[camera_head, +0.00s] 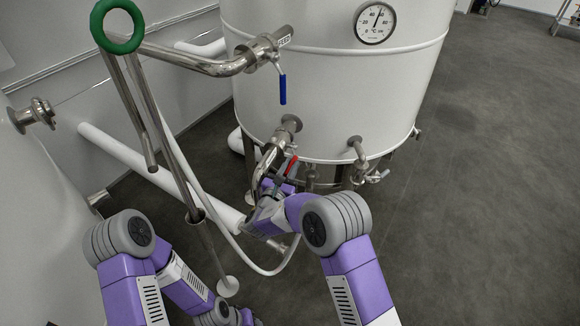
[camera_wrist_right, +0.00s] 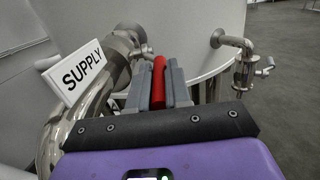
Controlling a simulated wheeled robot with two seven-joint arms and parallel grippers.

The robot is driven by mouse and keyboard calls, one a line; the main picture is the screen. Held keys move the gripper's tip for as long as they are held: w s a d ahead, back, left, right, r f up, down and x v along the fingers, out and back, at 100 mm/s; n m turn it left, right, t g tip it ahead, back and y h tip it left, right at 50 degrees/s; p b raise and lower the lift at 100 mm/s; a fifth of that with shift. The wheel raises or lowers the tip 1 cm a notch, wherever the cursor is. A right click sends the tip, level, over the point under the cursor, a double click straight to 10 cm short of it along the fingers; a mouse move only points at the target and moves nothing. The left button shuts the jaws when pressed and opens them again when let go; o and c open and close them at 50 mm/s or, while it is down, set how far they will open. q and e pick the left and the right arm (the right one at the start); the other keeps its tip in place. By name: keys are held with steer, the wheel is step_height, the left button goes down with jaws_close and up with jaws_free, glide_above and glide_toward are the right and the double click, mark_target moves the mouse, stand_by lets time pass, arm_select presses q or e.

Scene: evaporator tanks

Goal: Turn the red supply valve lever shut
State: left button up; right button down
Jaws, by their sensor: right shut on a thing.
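The red supply valve lever (camera_head: 291,164) is on the steel pipe at the lower front of the white tank (camera_head: 300,95). In the right wrist view the red lever (camera_wrist_right: 158,80) stands upright between the two grey fingers of my right gripper (camera_wrist_right: 158,88), which is shut on it. The fingers hide part of the lever. A white SUPPLY sign (camera_wrist_right: 82,70) stands to its left on the pipe. In the head view my right gripper (camera_head: 284,180) is small beside the lever. My left arm comes in at lower left; its gripper cannot be made out.
A blue lever (camera_head: 282,88) hangs from the upper FEED pipe (camera_head: 205,65). A green ring handle (camera_head: 117,26) tops a steel rod at left. Another small outlet pipe (camera_head: 358,152) is right of the supply pipe. A white hose loops below. The floor at right is clear.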

steer(key=shift+w+d+f+t+h, duration=0.2)
steer(key=shift+f+t+h, duration=0.35)
steer(key=shift+f+t, duration=0.5)
steer(key=shift+w+d+f+t+h, duration=0.1)
steer(key=shift+w+f+t+h, duration=0.15)
steer(key=shift+f+t+h, duration=0.7)
steer(key=shift+r+y, duration=0.2)
steer(key=shift+y, duration=0.2)
steer(key=c, duration=1.1)
jaws_free()
steer(key=p+v, duration=0.1)
steer(key=v, duration=0.6)
steer(key=shift+s+a+f+p, duration=0.1)
steer(key=shift+s+f+p, duration=0.15)
steer(key=shift+p, duration=0.1)
